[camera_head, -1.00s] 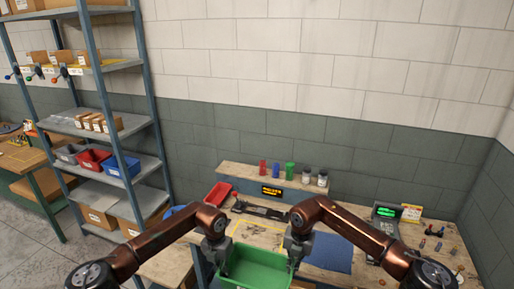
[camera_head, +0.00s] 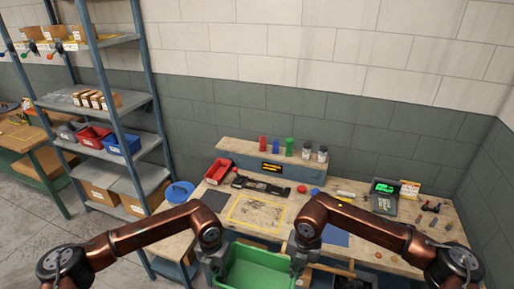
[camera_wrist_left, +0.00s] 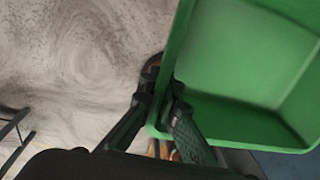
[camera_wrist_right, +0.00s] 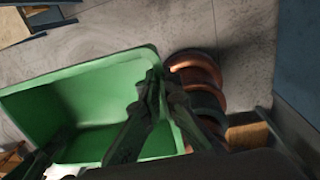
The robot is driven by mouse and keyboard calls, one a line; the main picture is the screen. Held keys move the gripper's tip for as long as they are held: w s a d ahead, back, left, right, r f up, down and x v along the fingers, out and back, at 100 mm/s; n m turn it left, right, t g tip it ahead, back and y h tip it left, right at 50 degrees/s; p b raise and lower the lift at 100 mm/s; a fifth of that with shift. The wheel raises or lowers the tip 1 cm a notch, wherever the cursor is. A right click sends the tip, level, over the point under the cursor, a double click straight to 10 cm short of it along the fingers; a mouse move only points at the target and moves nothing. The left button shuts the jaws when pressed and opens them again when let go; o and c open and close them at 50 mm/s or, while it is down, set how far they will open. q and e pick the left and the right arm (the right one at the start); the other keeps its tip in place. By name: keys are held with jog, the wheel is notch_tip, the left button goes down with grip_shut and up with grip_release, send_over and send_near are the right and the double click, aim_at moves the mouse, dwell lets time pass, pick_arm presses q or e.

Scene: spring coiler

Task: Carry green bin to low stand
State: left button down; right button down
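The green bin (camera_head: 258,272) is held between my two grippers in front of the workbench, its open top facing up. It looks empty. My left gripper (camera_head: 218,262) is at the bin's left side; in the left wrist view its fingers (camera_wrist_left: 168,105) are closed over the rim of the bin (camera_wrist_left: 240,50). My right gripper (camera_head: 297,262) is at the right side; in the right wrist view its fingers (camera_wrist_right: 150,95) pinch the rim of the bin (camera_wrist_right: 90,85). The bin's underside is hidden in the head view. I cannot pick out the low stand with certainty.
The workbench (camera_head: 350,210) holds a red tray (camera_head: 218,172), a yellow-outlined area (camera_head: 258,212), a blue mat (camera_head: 335,236) and a green-lit device (camera_head: 384,196). A blue round lid (camera_head: 180,192) lies left of it. A shelf rack (camera_head: 120,110) stands left. Grey floor (camera_head: 30,220) is open at far left.

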pick_arm(q)
jog(key=shift+s+d+r, duration=0.1)
jog(key=shift+s+d, duration=0.1)
jog(key=shift+s, duration=0.35)
pick_arm(e)
jog(key=shift+s+a, duration=0.25)
jog(key=shift+s, duration=0.4)
